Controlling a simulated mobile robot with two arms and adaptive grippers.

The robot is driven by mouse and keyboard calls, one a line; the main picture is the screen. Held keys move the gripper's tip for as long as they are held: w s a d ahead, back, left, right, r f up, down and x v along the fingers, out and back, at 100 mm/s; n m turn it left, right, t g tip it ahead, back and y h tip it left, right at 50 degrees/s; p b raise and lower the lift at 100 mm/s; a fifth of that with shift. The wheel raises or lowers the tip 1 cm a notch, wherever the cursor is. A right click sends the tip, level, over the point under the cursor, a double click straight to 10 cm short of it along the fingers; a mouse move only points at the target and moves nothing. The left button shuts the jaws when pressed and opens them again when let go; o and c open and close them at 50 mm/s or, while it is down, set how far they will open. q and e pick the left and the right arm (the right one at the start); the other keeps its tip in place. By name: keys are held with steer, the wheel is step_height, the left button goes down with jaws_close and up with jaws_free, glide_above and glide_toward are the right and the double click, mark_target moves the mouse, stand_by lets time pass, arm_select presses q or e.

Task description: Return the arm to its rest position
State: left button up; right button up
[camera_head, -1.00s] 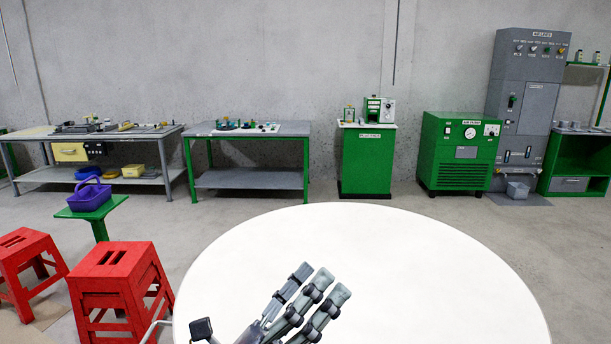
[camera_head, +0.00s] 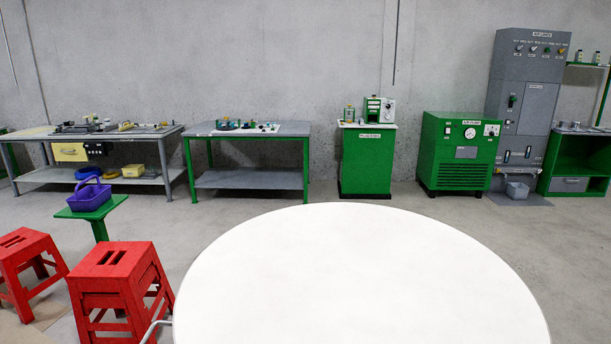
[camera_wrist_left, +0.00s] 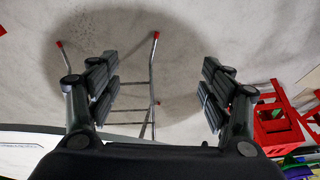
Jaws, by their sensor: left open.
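My left gripper (camera_wrist_left: 158,85) shows in the left wrist view with its fingers spread wide apart and nothing between them. It is outside the head view. Beyond its fingers lie the grey floor and a metal-tube frame with red end caps (camera_wrist_left: 150,85). My right gripper is in neither view. A blue cable is not visible in these frames. The round white table (camera_head: 360,280) is bare in the head view, and a white surface at the lower left of the wrist view looks like its edge.
Two red stools (camera_head: 118,285) (camera_head: 28,265) stand left of the table. A purple basket (camera_head: 90,196) sits on a small green stand. Workbenches (camera_head: 250,180), a green cabinet (camera_head: 367,165) and a green machine (camera_head: 458,150) line the back wall. Red stool-like legs (camera_wrist_left: 275,125) show right of the left gripper.

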arm_select(q)
step_height(320, 180, down, 24)
steer(key=s+g, duration=0.1)
steer(key=s+a+f+g, duration=0.1)
steer(key=s+a+f, duration=0.2)
steer(key=s+f, duration=1.4)
steer(key=shift+s+f+g, duration=0.3)
steer(key=shift+s+f, duration=0.1)
steer(key=shift+f, duration=0.4)
